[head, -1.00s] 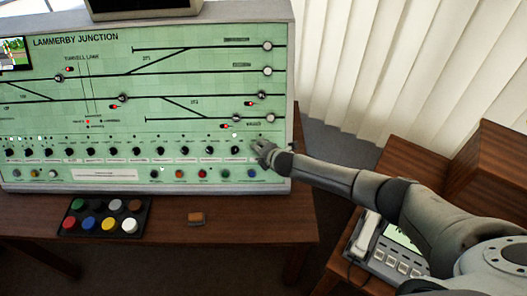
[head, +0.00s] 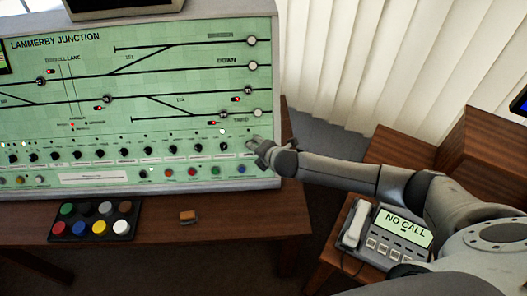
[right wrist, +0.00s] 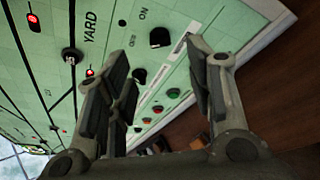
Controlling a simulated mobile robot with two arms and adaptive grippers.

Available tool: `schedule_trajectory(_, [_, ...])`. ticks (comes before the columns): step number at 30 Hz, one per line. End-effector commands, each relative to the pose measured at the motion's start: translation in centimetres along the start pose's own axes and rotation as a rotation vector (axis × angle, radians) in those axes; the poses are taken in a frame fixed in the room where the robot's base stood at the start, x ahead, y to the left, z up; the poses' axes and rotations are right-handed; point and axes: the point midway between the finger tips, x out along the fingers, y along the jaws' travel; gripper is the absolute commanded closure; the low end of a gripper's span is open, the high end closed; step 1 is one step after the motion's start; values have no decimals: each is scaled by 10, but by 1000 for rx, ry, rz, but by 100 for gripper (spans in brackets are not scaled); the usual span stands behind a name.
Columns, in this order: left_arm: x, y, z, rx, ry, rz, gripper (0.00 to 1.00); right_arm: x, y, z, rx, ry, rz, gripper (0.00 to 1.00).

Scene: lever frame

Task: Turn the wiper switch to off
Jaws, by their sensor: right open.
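A row of black rotary knobs runs along the lower part of the green panel (head: 190,90). I cannot read which one is labelled wiper. My right gripper (head: 256,145) is at the right end of this row and hides the panel behind it. In the right wrist view its two fingers (right wrist: 158,88) are apart, with nothing held. One black knob (right wrist: 160,37) with an "ON" mark above it lies beyond the fingertips, and another black knob (right wrist: 139,76) shows between the fingers. I cannot tell whether either is touched. My left gripper is not in view.
Coloured buttons (head: 193,172) run below the knobs. A block of coloured caps (head: 95,221) and a small brown item (head: 188,217) lie on the wooden desk (head: 230,215). A telephone reading "NO CALL" (head: 385,232) stands at the right, below my right arm.

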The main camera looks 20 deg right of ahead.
Motion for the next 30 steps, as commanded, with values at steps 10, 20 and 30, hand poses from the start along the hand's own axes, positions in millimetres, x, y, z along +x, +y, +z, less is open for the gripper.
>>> schedule_trajectory(10, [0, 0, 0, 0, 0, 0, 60, -36, -1, 0, -1, 0, -1, 52])
schedule_trajectory(20, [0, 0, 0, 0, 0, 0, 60, -39, 0, 0, -1, 0, -1, 52])
schedule_trajectory(30, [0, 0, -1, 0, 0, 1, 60, -40, -1, -5, 11, 6, -2, 52])
